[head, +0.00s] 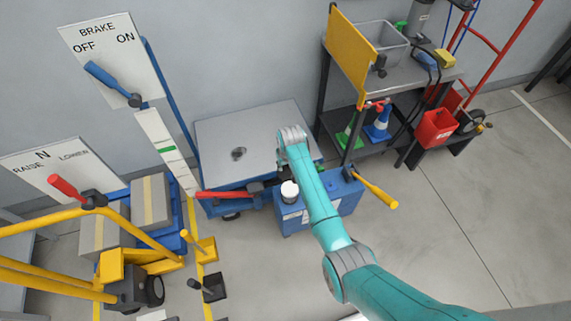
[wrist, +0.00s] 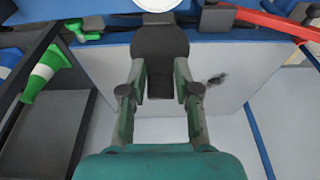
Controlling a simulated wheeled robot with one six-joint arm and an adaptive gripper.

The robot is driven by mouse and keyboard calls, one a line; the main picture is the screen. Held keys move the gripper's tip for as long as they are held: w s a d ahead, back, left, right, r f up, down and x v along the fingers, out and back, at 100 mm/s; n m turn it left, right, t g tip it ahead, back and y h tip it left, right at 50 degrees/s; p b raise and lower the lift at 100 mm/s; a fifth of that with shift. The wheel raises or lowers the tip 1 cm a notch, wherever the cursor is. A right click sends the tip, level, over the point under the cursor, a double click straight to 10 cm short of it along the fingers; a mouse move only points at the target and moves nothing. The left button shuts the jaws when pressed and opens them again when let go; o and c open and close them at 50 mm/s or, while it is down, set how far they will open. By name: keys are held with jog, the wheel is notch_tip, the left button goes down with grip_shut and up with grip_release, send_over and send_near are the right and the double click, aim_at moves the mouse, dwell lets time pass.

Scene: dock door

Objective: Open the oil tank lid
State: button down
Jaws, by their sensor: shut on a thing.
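The blue oil tank (head: 297,218) stands on the floor in the head view, partly covered by my arm. A white round neck (head: 289,187) rises from its top, and a white round edge also shows at the top of the wrist view (wrist: 158,4). Below that edge in the wrist view is a dark grey rounded flap (wrist: 160,42), which looks like the lid. My gripper (wrist: 160,76) is shut on this flap, one finger on each side. How far the lid is raised I cannot tell.
A grey-topped lift table (head: 225,140) stands behind the tank. A red lever (head: 225,195) lies left of the tank, and a yellow-handled lever (head: 378,189) sticks out to its right. A workbench (head: 415,75) stands at the back right. Open floor lies at the right front.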

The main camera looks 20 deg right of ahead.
jog(key=shift+s+f, duration=0.1)
jog(key=shift+f, duration=0.2)
jog(key=c, duration=0.8)
grip_release()
jog(key=shift+c, duration=0.2)
jog(key=shift+w, duration=0.2)
jog(key=shift+r, duration=0.2)
jog(key=shift+r, duration=0.25)
jog(key=v, duration=1.1)
